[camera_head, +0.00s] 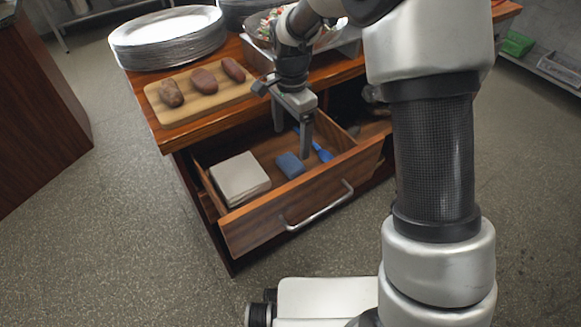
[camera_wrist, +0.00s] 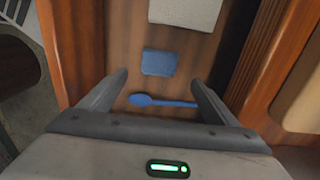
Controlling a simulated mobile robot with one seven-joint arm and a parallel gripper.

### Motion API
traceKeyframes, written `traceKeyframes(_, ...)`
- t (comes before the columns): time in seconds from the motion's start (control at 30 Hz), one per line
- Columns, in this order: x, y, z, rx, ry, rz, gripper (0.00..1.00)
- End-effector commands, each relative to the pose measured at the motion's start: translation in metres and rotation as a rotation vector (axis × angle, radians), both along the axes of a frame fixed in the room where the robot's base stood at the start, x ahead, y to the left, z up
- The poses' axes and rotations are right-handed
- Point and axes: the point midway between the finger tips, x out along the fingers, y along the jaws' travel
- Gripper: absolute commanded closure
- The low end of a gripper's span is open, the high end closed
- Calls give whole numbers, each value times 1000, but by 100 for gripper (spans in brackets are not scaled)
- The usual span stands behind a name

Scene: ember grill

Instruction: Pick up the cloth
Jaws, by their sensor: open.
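An open wooden drawer (camera_head: 305,205) holds a pale, square, folded stack (camera_head: 240,178) that looks like cloth, on its left side. A small blue block-like piece (camera_head: 290,165), a folded cloth or a sponge, lies on the drawer floor to its right. In the wrist view the blue piece (camera_wrist: 159,62) lies just beyond my fingertips and the pale stack (camera_wrist: 187,12) is at the top edge, partly cut off. My gripper (camera_head: 292,144) is open and empty, pointing down into the drawer near the blue piece. Its two fingers (camera_wrist: 160,80) stand apart in the wrist view.
A blue spoon-like utensil (camera_wrist: 165,102) lies between my fingers in the wrist view. The drawer front with its metal handle (camera_head: 318,208) stands out from the counter. Above are a cutting board (camera_head: 205,102) with several brown pieces and stacked plates (camera_head: 168,38).

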Motion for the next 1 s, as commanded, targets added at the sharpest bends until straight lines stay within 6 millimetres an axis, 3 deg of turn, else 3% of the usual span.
traceKeyframes(0.1,-1,0,-21,0,2,0,17)
traceKeyframes(0.37,-1,0,-36,-1,1,1,17)
traceKeyframes(0.7,-4,2,-80,-1,1,0,17)
traceKeyframes(0.93,-4,2,-82,1,-1,1,17)
traceKeyframes(1.0,-4,2,-82,1,-1,1,26)
